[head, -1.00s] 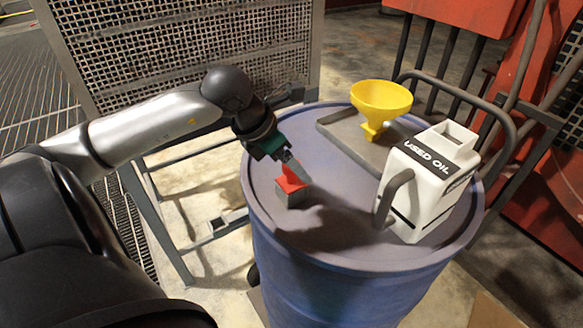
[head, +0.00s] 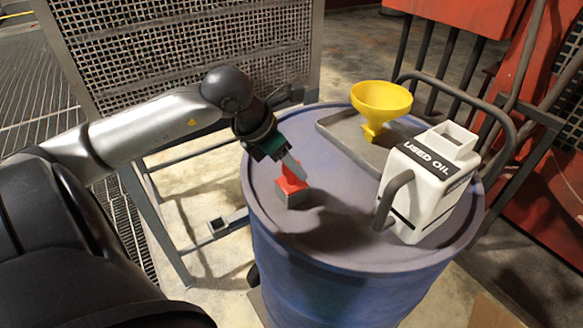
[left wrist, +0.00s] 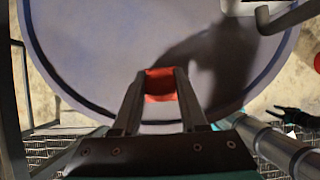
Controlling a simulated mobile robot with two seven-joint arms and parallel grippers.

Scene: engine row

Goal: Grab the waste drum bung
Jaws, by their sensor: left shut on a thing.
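The waste drum bung (head: 292,186) is a small piece with a red top, seen above a grey square block on the drum lid. The blue drum (head: 330,290) has a round, dull purple-blue top. My left gripper (head: 293,172) comes down at a tilt from the upper left, its fingers at the red top. In the left wrist view, the orange-red part (left wrist: 160,84) sits between the two fingertips (left wrist: 160,77), and the gripper is shut on it. The near finger partly hides the red top. A small dark and teal part at the right may be my right gripper (left wrist: 286,114), too small to read.
A yellow funnel (head: 381,103) stands on a grey tray (head: 335,126) at the back of the drum top. A white "USED OIL" jug (head: 425,185) stands right of the bung. A mesh panel (head: 185,50) rises behind my left arm. The front of the lid is clear.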

